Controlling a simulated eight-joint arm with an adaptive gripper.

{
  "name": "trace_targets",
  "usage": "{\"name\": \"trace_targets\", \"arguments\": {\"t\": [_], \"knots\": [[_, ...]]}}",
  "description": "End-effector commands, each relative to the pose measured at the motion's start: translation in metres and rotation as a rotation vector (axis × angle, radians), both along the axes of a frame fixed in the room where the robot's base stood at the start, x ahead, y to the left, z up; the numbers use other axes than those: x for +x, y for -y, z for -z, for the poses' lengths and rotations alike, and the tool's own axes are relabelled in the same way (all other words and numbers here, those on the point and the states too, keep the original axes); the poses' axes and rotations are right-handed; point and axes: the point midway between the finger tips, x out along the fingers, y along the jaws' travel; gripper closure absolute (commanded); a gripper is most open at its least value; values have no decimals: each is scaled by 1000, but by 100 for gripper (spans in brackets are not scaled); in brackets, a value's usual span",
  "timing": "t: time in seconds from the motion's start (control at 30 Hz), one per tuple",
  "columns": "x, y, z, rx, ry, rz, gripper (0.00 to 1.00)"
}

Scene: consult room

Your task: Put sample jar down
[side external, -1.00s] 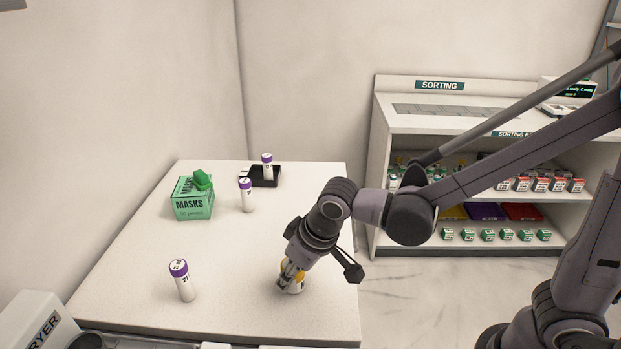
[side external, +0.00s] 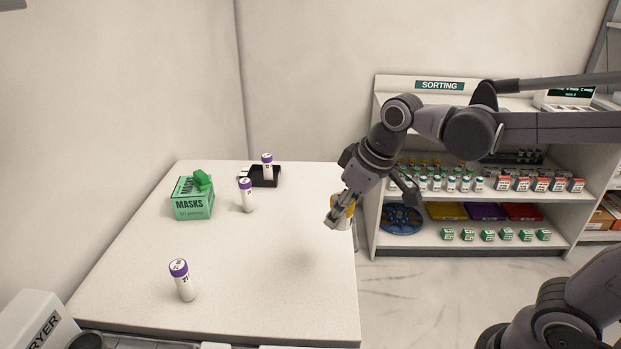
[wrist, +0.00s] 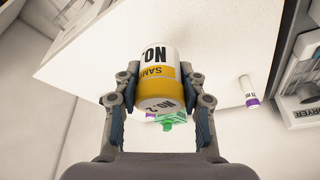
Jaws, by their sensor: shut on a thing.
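The sample jar (wrist: 159,75) is white with a yellow band and black lettering that includes "NO. 2". My gripper (side external: 336,217) is shut on it, with a finger on each side of the jar in the wrist view (wrist: 158,97). In the side view the jar (side external: 347,205) is mostly hidden behind the fingers. It is held in the air near the right edge of the white table (side external: 240,270). A soft shadow lies on the tabletop to the lower left of it.
A purple-capped tube (side external: 183,281) stands at the front left of the table, another tube (side external: 246,196) further back. A black tray (side external: 273,178) holds a third. A green masks box (side external: 193,200) stands at left. The sorting shelf (side external: 470,205) is behind right. The table's front right is clear.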

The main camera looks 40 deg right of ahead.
Motion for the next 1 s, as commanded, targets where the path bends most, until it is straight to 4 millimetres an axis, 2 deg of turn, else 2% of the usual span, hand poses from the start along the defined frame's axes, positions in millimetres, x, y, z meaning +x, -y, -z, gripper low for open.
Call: {"name": "trace_targets", "arguments": {"t": [0.13, 0.27, 0.4, 0.6, 0.8, 0.9, 1.0], "knots": [[13, 14, -6, 0, 0, 18, 91], [41, 36, -12, -1, 0, 53, 91], [78, 71, -17, 1, 0, 101, 91], [124, 130, -15, 2, 1, 166, 91], [150, 177, -9, 2, 3, 209, 91], [156, 190, -7, 2, 3, 220, 91], [161, 193, -4, 2, 2, 223, 91]]}}
